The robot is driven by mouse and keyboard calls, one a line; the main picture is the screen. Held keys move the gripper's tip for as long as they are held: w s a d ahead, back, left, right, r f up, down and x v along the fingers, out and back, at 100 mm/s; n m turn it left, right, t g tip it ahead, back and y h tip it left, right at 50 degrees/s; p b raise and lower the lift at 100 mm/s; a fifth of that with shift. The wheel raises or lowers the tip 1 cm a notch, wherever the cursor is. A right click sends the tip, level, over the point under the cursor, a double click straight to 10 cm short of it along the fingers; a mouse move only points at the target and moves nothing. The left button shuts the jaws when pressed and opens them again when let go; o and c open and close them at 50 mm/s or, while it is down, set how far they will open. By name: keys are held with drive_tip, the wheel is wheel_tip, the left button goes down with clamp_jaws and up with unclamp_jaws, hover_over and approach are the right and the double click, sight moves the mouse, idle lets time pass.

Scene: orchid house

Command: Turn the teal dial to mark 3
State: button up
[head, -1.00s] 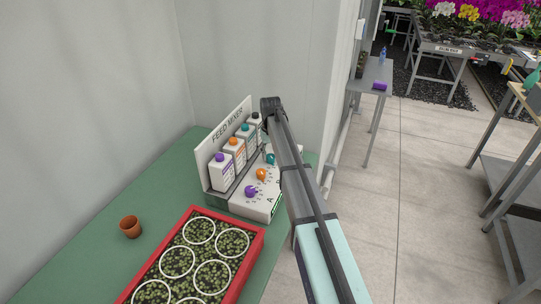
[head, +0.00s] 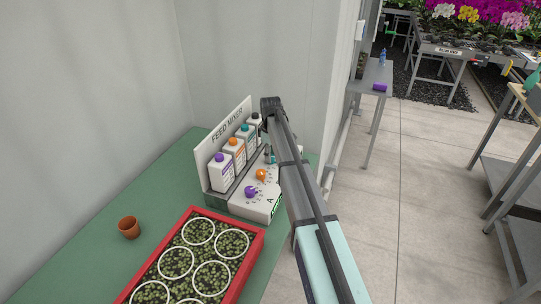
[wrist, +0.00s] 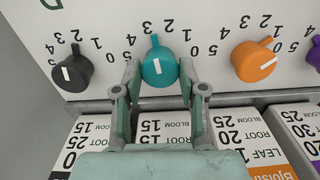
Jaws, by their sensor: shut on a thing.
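The teal dial (wrist: 158,68) sits on the white panel of the feed mixer (head: 232,203). My gripper (wrist: 159,82) is shut on the dial, with one finger on each side of its round body. The dial's pointed tip faces up in the wrist view, between marks 2 and 3 and nearer to 3. In the head view my fingers (head: 270,155) show at the dial, and the arm covers part of the panel.
A black dial (wrist: 72,72) and an orange dial (wrist: 253,62) flank the teal one. Labelled bottles (head: 220,172) stand behind the dials.

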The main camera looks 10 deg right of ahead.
drive_tip(key=shift+n, duration=0.6)
drive_tip(key=o, duration=1.1)
drive_tip(key=shift+f, duration=0.1)
drive_tip(key=shift+o, duration=0.2)
wheel_tip(320, 180, up, 12)
